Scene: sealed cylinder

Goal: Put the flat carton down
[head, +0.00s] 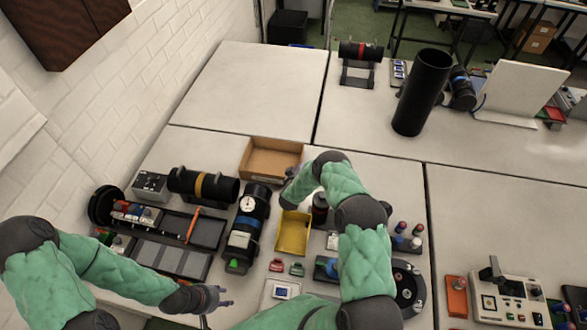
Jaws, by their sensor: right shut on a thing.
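The flat carton (272,157) is a shallow, open brown cardboard box at the middle of the table, near the seam to the far table section. My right gripper (291,180) is at its near right corner and is shut on it; the fingertips are mostly hidden by my arm. I cannot tell whether the carton touches the table or is just above it. My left gripper (217,297) is empty over the near table edge, with its fingers apart.
A yellow tray (292,233) lies just nearer than my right gripper, beside a dark cylinder with a gauge (247,222). A black cylinder with a yellow band (204,186) lies to the left. The far left table section (255,90) is clear.

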